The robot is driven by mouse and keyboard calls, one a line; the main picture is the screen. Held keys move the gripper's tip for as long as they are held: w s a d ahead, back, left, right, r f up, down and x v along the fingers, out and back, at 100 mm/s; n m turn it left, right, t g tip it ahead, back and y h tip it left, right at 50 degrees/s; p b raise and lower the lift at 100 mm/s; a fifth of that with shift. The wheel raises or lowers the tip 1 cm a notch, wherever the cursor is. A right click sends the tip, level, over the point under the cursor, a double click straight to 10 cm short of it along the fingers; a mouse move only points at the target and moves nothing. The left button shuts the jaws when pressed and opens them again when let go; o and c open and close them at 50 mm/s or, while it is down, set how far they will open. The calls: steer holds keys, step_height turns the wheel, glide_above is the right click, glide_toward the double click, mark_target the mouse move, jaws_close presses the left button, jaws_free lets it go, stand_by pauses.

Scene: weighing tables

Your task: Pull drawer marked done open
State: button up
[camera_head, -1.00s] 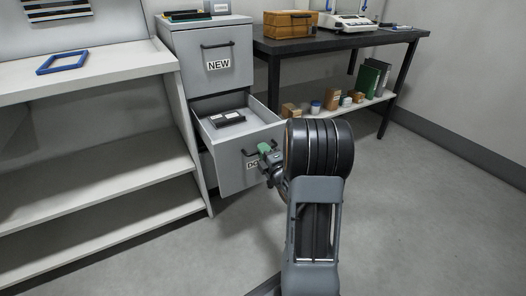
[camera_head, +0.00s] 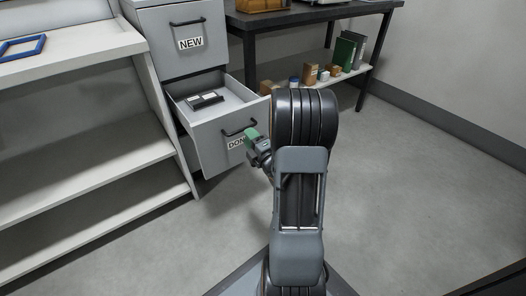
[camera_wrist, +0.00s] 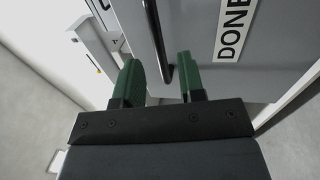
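The drawer marked DONE (camera_head: 205,148) is the grey cabinet's lower one and stands well open, with its inside showing. Its DONE label (camera_wrist: 233,30) and dark bar handle (camera_wrist: 158,45) show in the wrist view. My gripper (camera_head: 252,137) is just in front of the drawer's front, by the right end of the handle, and hides part of the label in the head view. In the wrist view its green fingers (camera_wrist: 161,82) are apart. The handle's near end shows in the gap between them, and no grip on it is visible.
A dark flat item (camera_head: 204,99) lies in the open drawer. The shut NEW drawer (camera_head: 185,40) is above. White shelves (camera_head: 90,130) stand left, and a dark table (camera_head: 310,14) with boxes and binders on its lower shelf stands behind. The floor (camera_head: 420,190) to the right is clear.

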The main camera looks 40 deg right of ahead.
steer(key=s+f+p, duration=0.1)
steer(key=s+p, duration=0.6)
steer(key=s, duration=0.2)
steer(key=shift+a+f, duration=0.25)
steer(key=shift+f, duration=0.05)
steer(key=w+a+r+m+g+h+p, duration=0.1)
steer(key=w+a+r+m+g+p, duration=0.15)
steer(key=r+p, duration=0.55)
steer(key=w+a+r+m+g+p, duration=0.1)
steer(key=w+r+m+g+p, duration=0.2)
steer(key=r+p, duration=0.45)
steer(key=w+a+r+m+g+h+p, duration=0.1)
steer(key=w+a+r+m+g+p, duration=0.25)
steer(key=r, duration=0.65)
steer(key=s+a+r+m+g+y+p, duration=0.1)
steer(key=s+a+r+m+g+p, duration=0.1)
steer(key=s+a+r+p, duration=0.2)
steer(key=s+a+r+m+g+y+p, duration=0.1)
steer(key=s+a+r+m+g+p, duration=0.2)
steer(key=s+r+p, duration=0.3)
steer(key=s+a+r+m+g+y+p, duration=0.1)
steer(key=s+a+r+p, duration=0.4)
steer(key=r, duration=0.6)
steer(key=shift+s+a+m+g, duration=0.4)
steer(key=shift+m+g, duration=0.4)
steer(key=shift+m, duration=0.4)
